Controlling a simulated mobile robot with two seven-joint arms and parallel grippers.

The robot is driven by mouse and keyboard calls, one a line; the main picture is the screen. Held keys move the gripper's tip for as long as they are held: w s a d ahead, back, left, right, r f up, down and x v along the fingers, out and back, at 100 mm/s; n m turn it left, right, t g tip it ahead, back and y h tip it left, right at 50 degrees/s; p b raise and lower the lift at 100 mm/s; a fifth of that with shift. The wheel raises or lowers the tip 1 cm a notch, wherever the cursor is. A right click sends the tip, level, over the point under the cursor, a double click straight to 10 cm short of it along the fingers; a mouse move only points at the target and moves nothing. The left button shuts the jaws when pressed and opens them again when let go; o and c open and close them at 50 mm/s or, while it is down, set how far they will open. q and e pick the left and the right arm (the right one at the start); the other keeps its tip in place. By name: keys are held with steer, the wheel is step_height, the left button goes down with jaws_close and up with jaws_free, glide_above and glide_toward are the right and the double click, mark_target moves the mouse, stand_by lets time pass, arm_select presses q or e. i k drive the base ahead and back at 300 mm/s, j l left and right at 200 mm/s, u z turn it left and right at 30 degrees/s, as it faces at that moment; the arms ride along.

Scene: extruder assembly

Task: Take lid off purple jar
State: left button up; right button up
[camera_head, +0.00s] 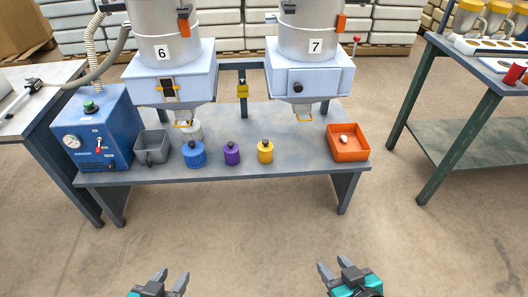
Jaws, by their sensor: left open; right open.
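A small purple jar (232,155) stands upright on the grey workbench (285,168), between a blue jar (194,155) and a yellow jar (265,152). A dark lid (231,145) sits on top of the purple jar. My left gripper (172,276) is open and empty at the bottom of the view, well short of the bench. My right gripper (335,268) is open and empty at the bottom, right of centre, also away from the bench. Neither gripper touches anything.
An orange tray (348,156) with a small pale object stands at the bench's right end. A grey bin (152,147) and a blue machine (92,127) with a gauge stand left. Hoppers 6 (170,85) and 7 (309,80) overhang the bench. Floor before it is clear.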

mark_target(231, 147)
steer(key=i+l+u, duration=0.15)
steer(key=i+l, duration=0.45)
steer(key=i, duration=0.25)
steer(key=i+l+u, duration=0.1)
steer(key=i+l, duration=0.6)
steer(key=i, duration=0.1)
